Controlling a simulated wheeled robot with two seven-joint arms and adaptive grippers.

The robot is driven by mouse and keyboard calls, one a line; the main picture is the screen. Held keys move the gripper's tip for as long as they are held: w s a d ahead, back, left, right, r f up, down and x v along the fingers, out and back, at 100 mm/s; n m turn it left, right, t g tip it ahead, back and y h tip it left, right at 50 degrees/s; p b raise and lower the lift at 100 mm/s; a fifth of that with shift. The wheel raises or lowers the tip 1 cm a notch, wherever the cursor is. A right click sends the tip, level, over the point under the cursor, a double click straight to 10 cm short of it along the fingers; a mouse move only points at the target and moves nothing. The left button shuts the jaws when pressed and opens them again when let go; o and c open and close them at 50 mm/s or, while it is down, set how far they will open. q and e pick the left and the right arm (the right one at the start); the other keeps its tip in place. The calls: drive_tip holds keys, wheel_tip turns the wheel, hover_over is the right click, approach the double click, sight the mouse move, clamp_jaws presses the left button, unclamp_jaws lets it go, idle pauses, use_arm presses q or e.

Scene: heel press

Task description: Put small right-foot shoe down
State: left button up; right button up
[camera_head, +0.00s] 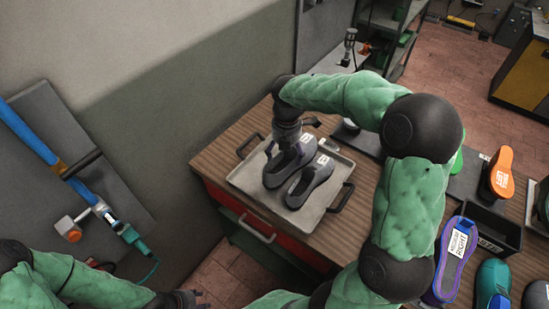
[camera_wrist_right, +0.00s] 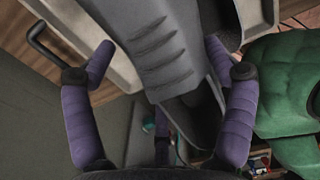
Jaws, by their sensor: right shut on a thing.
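Two dark grey shoes are side by side over a metal tray (camera_head: 244,181) with dark handles. My right gripper (camera_head: 288,148) is at the far end of the left-hand shoe (camera_head: 279,173) and shut on it. The other grey shoe (camera_head: 312,183) lies on the tray to its right, apart from the fingers. In the right wrist view, the purple fingers (camera_wrist_right: 158,68) are on either side of a grey shoe (camera_wrist_right: 163,45), over the tray edge. I cannot tell whether the held shoe touches the tray. My left gripper (camera_head: 183,298) is at the bottom edge, partly cut off.
The tray sits on a wooden-topped bench (camera_head: 213,154). To the right are a black bin (camera_head: 488,228), an orange shoe form (camera_head: 501,170) and a purple-edged shoe (camera_head: 455,255) labelled RIGHT. My right arm covers part of the bench.

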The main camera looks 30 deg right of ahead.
drive_tip(key=w+f, duration=0.3)
drive_tip(key=w+f+b, duration=0.1)
drive_tip(key=w+f, duration=0.2)
drive_tip(key=f, duration=0.1)
drive_tip(key=w+f+b, duration=0.1)
drive_tip(key=w+f, duration=0.1)
drive_tip(key=f, duration=0.1)
drive_tip(key=shift+w+d+f, duration=0.1)
drive_tip(key=shift+w+f, duration=0.3)
drive_tip(key=o, duration=1.3)
wheel_tip(320, 180, up, 12)
drive_tip(key=shift+r+p, duration=0.1)
drive_tip(key=shift+p, duration=1)
